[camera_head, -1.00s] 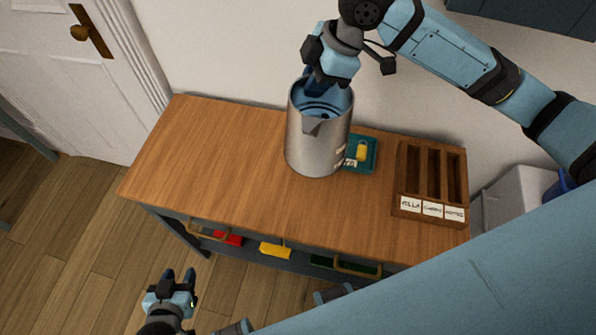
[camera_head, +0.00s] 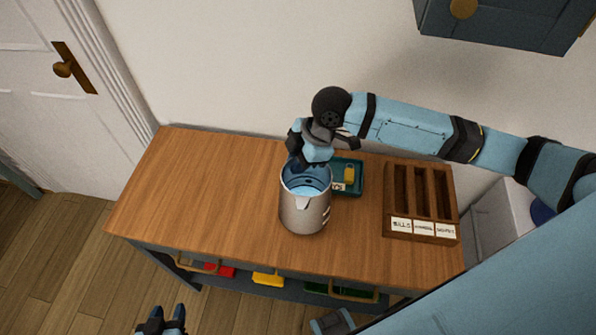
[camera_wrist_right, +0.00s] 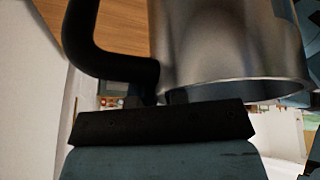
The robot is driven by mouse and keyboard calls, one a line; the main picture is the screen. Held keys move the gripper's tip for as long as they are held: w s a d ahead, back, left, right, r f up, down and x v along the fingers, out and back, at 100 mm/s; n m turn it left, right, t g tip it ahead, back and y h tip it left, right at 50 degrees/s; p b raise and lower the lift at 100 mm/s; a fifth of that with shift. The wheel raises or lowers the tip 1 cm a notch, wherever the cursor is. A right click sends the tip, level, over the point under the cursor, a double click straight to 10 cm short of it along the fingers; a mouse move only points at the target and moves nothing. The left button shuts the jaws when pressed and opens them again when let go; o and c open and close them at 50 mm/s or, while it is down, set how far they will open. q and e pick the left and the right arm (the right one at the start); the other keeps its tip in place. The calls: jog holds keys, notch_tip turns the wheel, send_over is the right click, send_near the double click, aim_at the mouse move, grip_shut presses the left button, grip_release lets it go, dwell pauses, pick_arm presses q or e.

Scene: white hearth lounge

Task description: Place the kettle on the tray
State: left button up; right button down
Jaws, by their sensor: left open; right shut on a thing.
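The metal kettle (camera_head: 305,208) is upright over the middle of the wooden tabletop, its open top facing up. I cannot tell whether its base touches the wood. My right gripper (camera_head: 308,164) is shut on its handle at the back; the black handle (camera_wrist_right: 84,30) and metal body (camera_wrist_right: 225,45) fill much of the right wrist view, above my right gripper (camera_wrist_right: 160,122). My left gripper (camera_head: 162,322) is open and empty at the bottom edge, in front of the cabinet.
A yellow item (camera_head: 349,174) and a label are at the green tray. A wooden sorter (camera_head: 392,210) with labelled slots stands at the right of the tabletop (camera_head: 200,190). The left part is bare. A dark wall cabinet (camera_head: 500,25) hangs upper right.

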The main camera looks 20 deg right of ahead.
send_over(289, 187)
jog(key=d, duration=0.2)
jog(key=shift+s+f, duration=0.15)
jog(key=shift+f, duration=0.95)
jog(key=shift+s+f, duration=0.1)
jog(key=shift+f, duration=0.95)
jog(key=c, duration=1.6)
grip_release()
jog(key=shift+d+f, duration=0.1)
jog(key=shift+f, duration=0.05)
jog(key=o, duration=0.4)
jog(key=shift+o, duration=0.2)
